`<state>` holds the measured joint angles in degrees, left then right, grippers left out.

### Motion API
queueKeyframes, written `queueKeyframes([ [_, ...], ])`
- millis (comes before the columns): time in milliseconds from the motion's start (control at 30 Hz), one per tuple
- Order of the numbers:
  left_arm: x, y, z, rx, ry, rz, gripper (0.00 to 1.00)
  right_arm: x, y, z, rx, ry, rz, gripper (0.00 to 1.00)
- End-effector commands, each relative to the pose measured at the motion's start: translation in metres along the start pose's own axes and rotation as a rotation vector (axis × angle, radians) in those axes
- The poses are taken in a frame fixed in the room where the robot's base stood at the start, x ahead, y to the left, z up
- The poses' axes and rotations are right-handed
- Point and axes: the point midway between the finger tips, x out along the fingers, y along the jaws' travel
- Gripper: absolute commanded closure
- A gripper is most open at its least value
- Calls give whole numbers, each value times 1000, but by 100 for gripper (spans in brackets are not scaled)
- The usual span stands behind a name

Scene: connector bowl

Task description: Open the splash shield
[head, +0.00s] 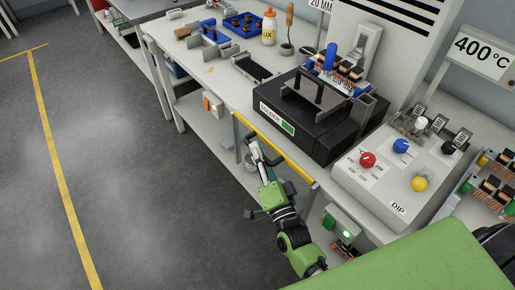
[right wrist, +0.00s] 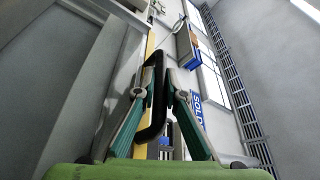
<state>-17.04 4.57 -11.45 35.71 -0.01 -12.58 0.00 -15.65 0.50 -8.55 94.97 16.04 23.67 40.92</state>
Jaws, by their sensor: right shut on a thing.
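The splash shield appears to be the panel with a yellow top edge (head: 285,156) along the bench front, before the black solder unit (head: 325,135). In the right wrist view its yellow edge (right wrist: 150,45) runs upward behind the fingers. A black loop handle (right wrist: 155,75) is at this edge. My right gripper (head: 257,150) is at the yellow edge, shut on the handle; the wrist view shows the handle between the two green-grey fingers (right wrist: 160,88). The panel's face is mostly hidden in the head view. My left gripper is not in view.
Right of the solder unit stands a grey control box (head: 385,180) with red, blue and yellow knobs. A flux bottle (head: 269,27) and a blue tray (head: 244,25) are farther back on the bench. A small box with a green light (head: 343,232) sits below. The floor (head: 130,150) at left is clear.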

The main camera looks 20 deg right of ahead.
Motion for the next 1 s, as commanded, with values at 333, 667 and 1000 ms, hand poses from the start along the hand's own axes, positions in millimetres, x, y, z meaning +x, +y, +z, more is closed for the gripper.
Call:
queueKeyframes([
  [333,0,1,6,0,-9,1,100,0,-1,0,0,0,-1,72],
  [667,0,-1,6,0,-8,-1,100,-9,0,0,0,-1,1,72],
  [1000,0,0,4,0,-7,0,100,-78,1,1,1,-4,3,72],
])
